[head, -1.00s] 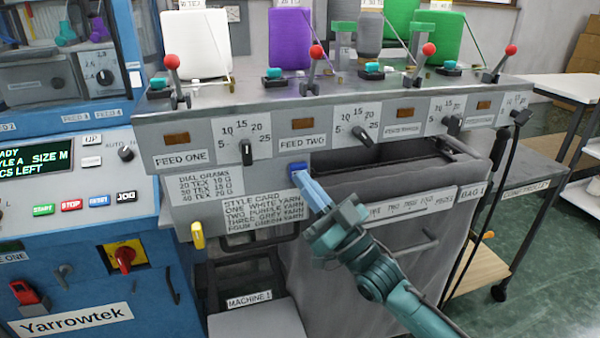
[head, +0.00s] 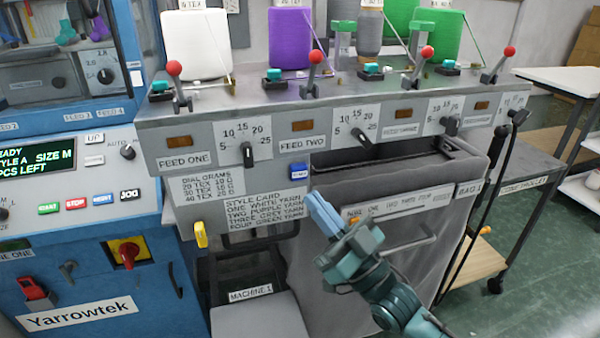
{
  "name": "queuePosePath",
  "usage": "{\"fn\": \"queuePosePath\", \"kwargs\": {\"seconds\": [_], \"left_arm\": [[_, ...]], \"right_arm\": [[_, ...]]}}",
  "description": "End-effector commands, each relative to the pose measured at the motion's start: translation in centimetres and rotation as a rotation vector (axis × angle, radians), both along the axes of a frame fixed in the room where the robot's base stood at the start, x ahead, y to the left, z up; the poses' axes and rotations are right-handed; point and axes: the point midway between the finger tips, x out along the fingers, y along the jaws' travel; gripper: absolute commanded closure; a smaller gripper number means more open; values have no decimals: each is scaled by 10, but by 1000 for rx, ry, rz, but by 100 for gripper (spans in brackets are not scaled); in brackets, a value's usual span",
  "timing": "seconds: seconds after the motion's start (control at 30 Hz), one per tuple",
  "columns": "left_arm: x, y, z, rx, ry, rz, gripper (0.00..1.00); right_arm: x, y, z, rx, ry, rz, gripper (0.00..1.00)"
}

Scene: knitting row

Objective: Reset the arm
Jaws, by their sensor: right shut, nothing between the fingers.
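My right gripper (head: 316,203) is in the head view, in front of the grey bag bin (head: 335,265) and just right of the style card (head: 263,208). Its blue fingers are shut with nothing between them and point up and left. A small blue button or block (head: 299,172) sits on the feed panel above the fingertips, apart from them. My right arm comes in from the lower right. My left gripper is not in view.
The feed panel (head: 205,148) carries dials and red-knobbed levers (head: 315,58). White (head: 194,45) and purple (head: 290,38) yarn cones stand above it. The blue Yarrowtek machine (head: 100,285) is at left. A trolley (head: 540,172) stands at right, with open green floor beyond.

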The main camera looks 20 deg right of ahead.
Motion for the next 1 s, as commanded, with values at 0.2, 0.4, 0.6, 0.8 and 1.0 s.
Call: {"fn": "queuePosePath", "kwargs": {"seconds": [0.2,0.4,0.6,0.8,1.0], "left_arm": [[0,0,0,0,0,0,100],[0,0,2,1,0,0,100],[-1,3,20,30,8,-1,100],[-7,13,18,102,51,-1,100],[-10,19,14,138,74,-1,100]], "right_arm": [[0,0,0,0,0,0,100],[0,1,-3,-4,15,-4,100],[-14,10,-71,-110,323,-93,100],[-80,11,-181,-313,808,-196,100],[-142,5,-236,-440,1086,-229,100]]}}
